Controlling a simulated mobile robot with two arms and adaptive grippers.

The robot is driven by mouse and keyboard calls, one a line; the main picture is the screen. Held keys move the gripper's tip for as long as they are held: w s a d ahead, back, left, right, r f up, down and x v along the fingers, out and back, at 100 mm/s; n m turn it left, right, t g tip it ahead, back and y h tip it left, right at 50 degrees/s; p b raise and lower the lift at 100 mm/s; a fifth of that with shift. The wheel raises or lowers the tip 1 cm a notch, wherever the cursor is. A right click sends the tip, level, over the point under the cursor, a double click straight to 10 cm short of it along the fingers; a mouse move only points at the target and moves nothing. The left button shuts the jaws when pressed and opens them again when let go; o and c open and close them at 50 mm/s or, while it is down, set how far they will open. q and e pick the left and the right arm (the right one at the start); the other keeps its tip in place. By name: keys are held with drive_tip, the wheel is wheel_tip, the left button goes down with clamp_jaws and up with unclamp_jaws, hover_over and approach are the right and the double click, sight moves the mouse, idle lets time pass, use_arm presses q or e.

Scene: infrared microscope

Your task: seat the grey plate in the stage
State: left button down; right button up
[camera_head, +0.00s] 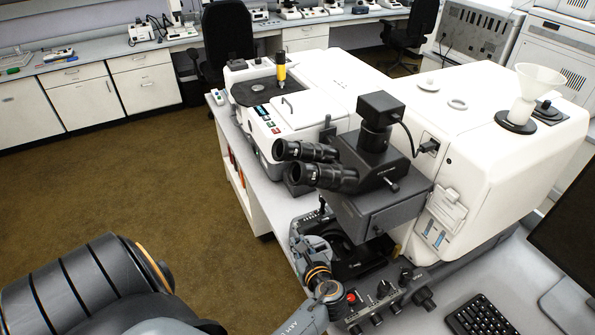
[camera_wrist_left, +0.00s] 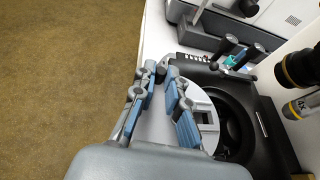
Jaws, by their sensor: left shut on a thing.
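The grey plate (camera_wrist_left: 208,108) is a pale disc with a rectangular slot, seen in the left wrist view. My left gripper (camera_wrist_left: 166,82) has its blue-padded fingers shut on the plate's left part. The black stage (camera_wrist_left: 262,120) has a large round opening, and the plate overlaps its left side. I cannot tell whether the plate touches the stage or is above it. In the head view my left gripper (camera_head: 318,246) is at the left edge of the stage (camera_head: 360,268), below the eyepieces; the plate is hard to make out there. My right gripper is not in view.
The microscope head with black eyepieces (camera_head: 318,166) overhangs the stage. Objectives (camera_wrist_left: 298,68) hang close at the right in the wrist view. A control panel with knobs (camera_head: 384,290) stands in front. A keyboard (camera_head: 482,316) lies at the lower right. Open floor lies left.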

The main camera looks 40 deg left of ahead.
use_arm(q)
drive_tip(key=shift+w+d+f+b, duration=0.1)
drive_tip(key=shift+w+d+b, duration=0.4)
drive_tip(key=shift+w+b, duration=0.55)
drive_tip(key=shift+w+d+f+b, duration=0.1)
drive_tip(key=shift+w+d+b, duration=0.35)
drive_tip(key=shift+w+b, duration=0.65)
drive_tip(key=shift+w+d+f+b, duration=0.1)
drive_tip(key=shift+w+d+b, duration=0.5)
drive_tip(key=shift+w, duration=0.75)
drive_tip(key=shift+f, duration=0.15)
drive_tip(key=shift+a+f, duration=0.1)
drive_tip(key=shift+f, duration=0.25)
drive_tip(key=c, duration=0.9)
unclamp_jaws()
drive_tip(key=shift+o, duration=0.2)
